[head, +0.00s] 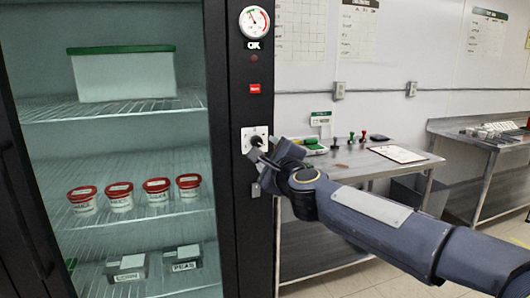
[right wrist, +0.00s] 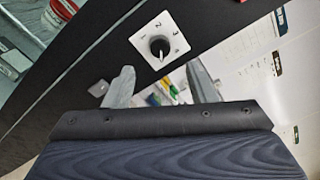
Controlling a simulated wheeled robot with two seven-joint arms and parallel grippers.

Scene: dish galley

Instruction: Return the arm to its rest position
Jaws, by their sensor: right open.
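My right arm reaches in from the lower right in the head view. My right gripper (head: 259,154) is at the dark front post of the glass-door cabinet, close to a white plate with a black rotary knob (head: 256,141). In the right wrist view the two fingers of the right gripper (right wrist: 162,84) are spread with nothing between them. The knob (right wrist: 160,48) on its numbered plate shows beyond the fingertips there, apart from them in the picture. My left gripper is not in view.
The cabinet (head: 238,220) has a gauge (head: 254,22) above the knob. Its shelves hold a white bin (head: 124,76), red-lidded tubs (head: 120,197) and dark containers. A steel table (head: 345,166) with stamps and a clipboard (head: 397,154) stands behind my arm. Floor shows at lower right.

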